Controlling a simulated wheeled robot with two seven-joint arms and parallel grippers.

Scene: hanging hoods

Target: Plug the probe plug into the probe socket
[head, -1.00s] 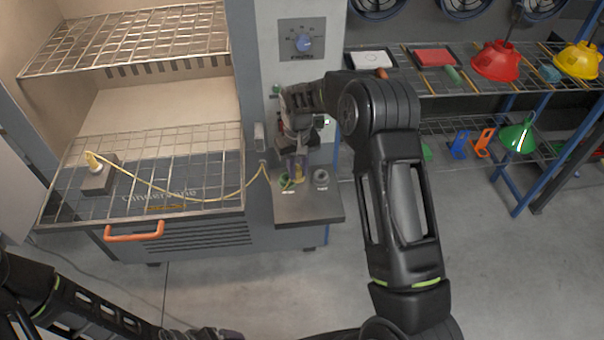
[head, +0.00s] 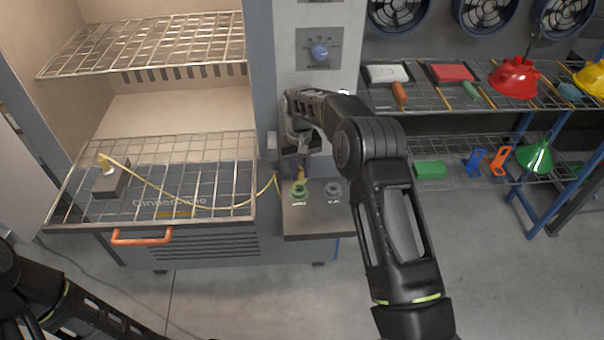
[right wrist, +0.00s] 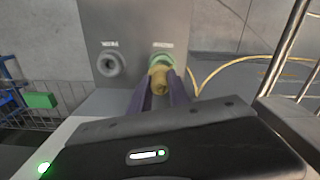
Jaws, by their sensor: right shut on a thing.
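My right gripper (head: 301,163) is shut on the yellow probe plug (head: 300,178), above the small grey ledge at the oven's front. In the right wrist view the plug (right wrist: 160,80) sits between the two purple-grey fingers. The green-ringed socket (head: 299,192) is right at the plug's tip, and in the right wrist view the green ring (right wrist: 162,60) shows just beyond it. The plug hides part of the ring; I cannot tell whether they touch. A grey socket (head: 332,189) lies to the right on the ledge. My left gripper is out of view.
A yellow cable (head: 205,207) runs over the oven rack to a yellow-topped probe in a grey block (head: 110,181). An orange handle (head: 142,236) sticks out below. A shelf with coloured hoods, including a red one (head: 514,78), stands at right.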

